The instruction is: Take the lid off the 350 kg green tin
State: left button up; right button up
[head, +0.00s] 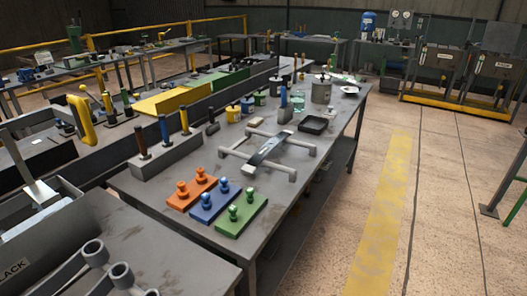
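A small green tin (260,98) stands on the long grey bench, toward its far half, in a row behind a blue tin (247,105) and a yellow tin (232,114). A lid seems to sit on top of the green tin, but it is too small to be sure. Its weight marking cannot be read. Neither of my grippers is in view.
The grey bench (185,245) holds orange (190,198), blue (208,212) and green (240,222) knobbed plates, a grey frame (262,148), a dark tray (313,125) and a grey pot (321,92). Open floor with a yellow stripe (380,225) lies right of the bench.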

aim_at(259, 94)
jog(key=l+u, duration=0.1)
jog(key=u, duration=0.4)
jog(key=i+l+u, duration=0.1)
jog(key=l+u, duration=0.3)
jog(key=l, duration=0.45)
jog(key=l+u, duration=0.4)
jog(key=l, duration=1.1)
jog(key=k+l+u, duration=0.1)
jog(key=l, duration=1.25)
jog(key=k+l, duration=0.1)
jog(key=l, duration=0.6)
jog(key=l+u, duration=0.1)
jog(key=l, duration=1.2)
